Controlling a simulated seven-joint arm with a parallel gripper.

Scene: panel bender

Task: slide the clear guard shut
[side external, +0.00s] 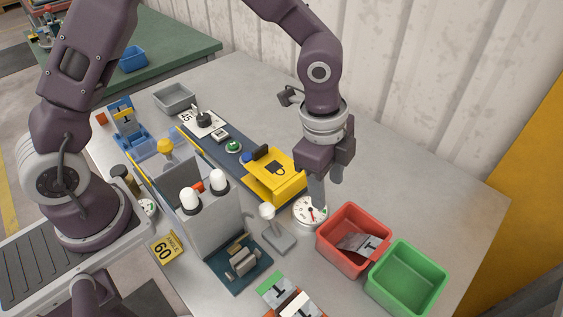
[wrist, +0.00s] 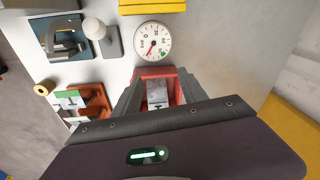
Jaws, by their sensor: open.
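The bender (side external: 209,235) stands in the middle of the table, a grey body with two white-capped posts. Behind it, a faint see-through panel, which seems to be the clear guard (side external: 176,163), shows between yellow-edged rails near a yellow knob (side external: 166,147). Its exact edges and how far it is open are hard to tell. My gripper (side external: 318,199) points down beside the round dial gauge (side external: 311,211), well to the right of the guard. In the wrist view my gripper (wrist: 158,88) has its fingers apart with nothing held; the guard is not visible there.
A yellow box with a padlock mark (side external: 277,176) stands between my gripper and the guard. A red bin (side external: 352,239) holding a grey plate and an empty green bin (side external: 408,277) are at front right. A grey tray (side external: 174,98) is at the back. The right rear tabletop is clear.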

